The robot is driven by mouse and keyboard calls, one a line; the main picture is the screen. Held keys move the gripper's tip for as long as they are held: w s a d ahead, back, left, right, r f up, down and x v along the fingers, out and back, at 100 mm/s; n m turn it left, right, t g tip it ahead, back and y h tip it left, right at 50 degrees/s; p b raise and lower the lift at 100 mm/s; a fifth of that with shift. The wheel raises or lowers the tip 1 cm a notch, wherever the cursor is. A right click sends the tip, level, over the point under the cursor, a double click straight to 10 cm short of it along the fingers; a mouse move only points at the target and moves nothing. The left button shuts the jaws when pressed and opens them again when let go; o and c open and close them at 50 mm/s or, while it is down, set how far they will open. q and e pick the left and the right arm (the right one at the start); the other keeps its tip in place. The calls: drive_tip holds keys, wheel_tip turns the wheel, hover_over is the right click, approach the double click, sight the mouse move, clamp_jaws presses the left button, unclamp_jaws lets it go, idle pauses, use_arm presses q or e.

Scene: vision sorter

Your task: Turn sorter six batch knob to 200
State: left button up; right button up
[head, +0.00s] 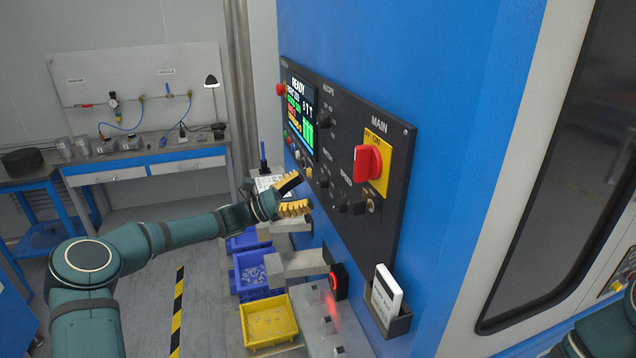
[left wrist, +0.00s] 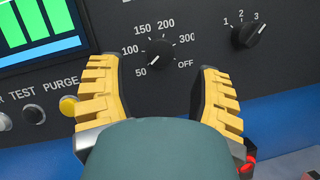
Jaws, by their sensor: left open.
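The batch knob (left wrist: 158,53) is a small black dial in the left wrist view. Its marks run 50, 100, 150, 200, 300 and OFF, and its pointer appears to be at 50, at the lower left. My left gripper (left wrist: 157,88) is open, with one yellow-padded finger on each side of the knob in the picture. Nothing is between the fingertips, and contact with the knob cannot be seen. In the head view my left gripper (head: 291,195) is at the lower left part of the black control panel (head: 385,228). My right gripper is not in view.
A second knob (left wrist: 248,35) marked 1, 2, 3 sits right of the dial. A yellow button (left wrist: 69,105) is close to the left finger. The red main switch (head: 368,162) is on the panel's right. A card holder (head: 398,322) and grey chutes (head: 300,263) stick out below.

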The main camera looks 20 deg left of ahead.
sight(318, 184)
use_arm(q)
drive_tip(key=shift+x, duration=2.15)
clamp_jaws()
